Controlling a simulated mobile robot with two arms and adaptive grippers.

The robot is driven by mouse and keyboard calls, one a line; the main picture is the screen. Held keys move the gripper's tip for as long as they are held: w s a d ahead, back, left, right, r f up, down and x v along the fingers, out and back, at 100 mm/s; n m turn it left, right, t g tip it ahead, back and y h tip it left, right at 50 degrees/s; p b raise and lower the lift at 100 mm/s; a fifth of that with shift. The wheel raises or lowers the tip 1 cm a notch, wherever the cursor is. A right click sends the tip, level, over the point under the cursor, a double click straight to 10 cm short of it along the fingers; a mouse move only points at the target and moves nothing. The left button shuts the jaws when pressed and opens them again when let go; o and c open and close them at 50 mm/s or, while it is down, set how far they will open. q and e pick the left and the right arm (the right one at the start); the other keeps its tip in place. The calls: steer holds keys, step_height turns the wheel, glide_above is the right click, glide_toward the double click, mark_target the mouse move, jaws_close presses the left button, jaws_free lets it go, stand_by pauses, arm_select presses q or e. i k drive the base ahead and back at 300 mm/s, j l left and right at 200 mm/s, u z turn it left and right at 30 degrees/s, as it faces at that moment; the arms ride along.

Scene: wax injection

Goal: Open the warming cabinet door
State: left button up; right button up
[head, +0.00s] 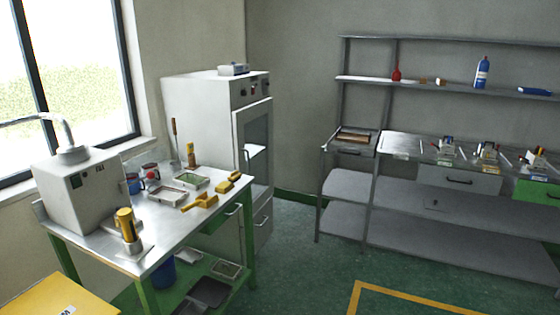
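The warming cabinet (195,110) is a tall pale cabinet against the back wall, left of the picture's middle. Its door (267,178) has a glass pane, with a pale shelf showing behind it, and looks shut. The cabinet's lower left part is hidden behind the workbench. Neither of my grippers is in the head view.
A green-legged workbench (160,215) stands left of and in front of the cabinet, holding a pale machine (82,190), trays and yellow blocks. Grey shelving (440,215) lines the back wall at right. The green floor (310,265) between them is clear. A yellow surface (50,298) is at lower left.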

mark_target(240, 117)
steer(key=i+l+z, duration=0.25)
steer(key=i, duration=0.55)
steer(key=i+z, duration=0.3)
steer(key=i, duration=0.5)
